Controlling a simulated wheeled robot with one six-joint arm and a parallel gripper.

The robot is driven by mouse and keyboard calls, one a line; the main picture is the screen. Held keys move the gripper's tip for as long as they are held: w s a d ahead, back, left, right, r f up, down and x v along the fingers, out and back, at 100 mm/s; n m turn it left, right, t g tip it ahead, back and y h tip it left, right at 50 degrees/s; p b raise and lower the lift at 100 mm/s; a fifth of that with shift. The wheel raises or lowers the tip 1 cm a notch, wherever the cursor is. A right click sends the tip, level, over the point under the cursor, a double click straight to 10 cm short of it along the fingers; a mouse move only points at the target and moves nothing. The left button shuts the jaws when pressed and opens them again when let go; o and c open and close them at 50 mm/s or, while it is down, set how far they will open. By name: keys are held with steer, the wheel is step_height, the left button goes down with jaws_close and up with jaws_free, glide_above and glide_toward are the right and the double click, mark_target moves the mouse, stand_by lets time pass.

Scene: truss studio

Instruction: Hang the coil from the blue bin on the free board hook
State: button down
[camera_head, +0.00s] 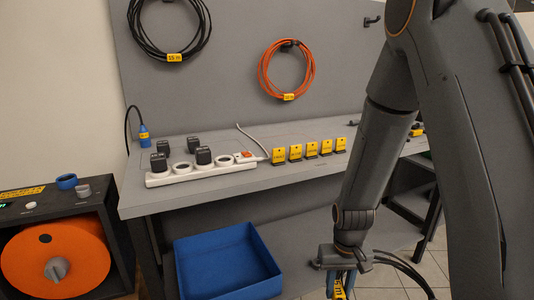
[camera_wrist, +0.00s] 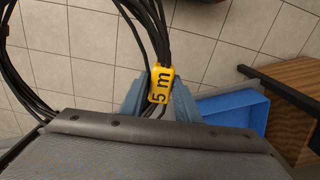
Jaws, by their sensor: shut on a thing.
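My gripper (camera_head: 341,286) hangs low at the right of the bench in the head view. In the wrist view its blue-grey fingers (camera_wrist: 161,98) are shut on a black cable coil (camera_wrist: 133,22) at its yellow "5 m" tag (camera_wrist: 161,84). Part of the coil (camera_head: 400,268) also shows beside the gripper in the head view; the rest is cut off. The blue bin (camera_head: 228,262) is below the bench, left of my gripper, and its visible inside is empty. It also shows in the wrist view (camera_wrist: 235,108). A bare dark hook (camera_head: 372,21) is at the board's upper right.
A black coil (camera_head: 168,30) and an orange coil (camera_head: 286,70) hang on the grey board (camera_head: 230,60). The bench (camera_head: 240,182) holds a white power strip (camera_head: 205,169) with black plugs and several yellow-labelled pieces (camera_head: 310,148). An orange reel (camera_head: 55,262) stands at lower left.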

steer(key=shift+s+r+p, duration=0.2)
steer(key=shift+r+p, duration=0.7)
steer(key=shift+p, duration=0.45)
steer(key=shift+s+r+p, duration=0.15)
steer(key=shift+r+p, duration=0.8)
steer(key=shift+p, duration=0.4)
steer(key=shift+s+r+p, duration=0.2)
steer(key=shift+r+p, duration=0.7)
steer(key=shift+p, duration=0.45)
steer(key=shift+a, duration=0.1)
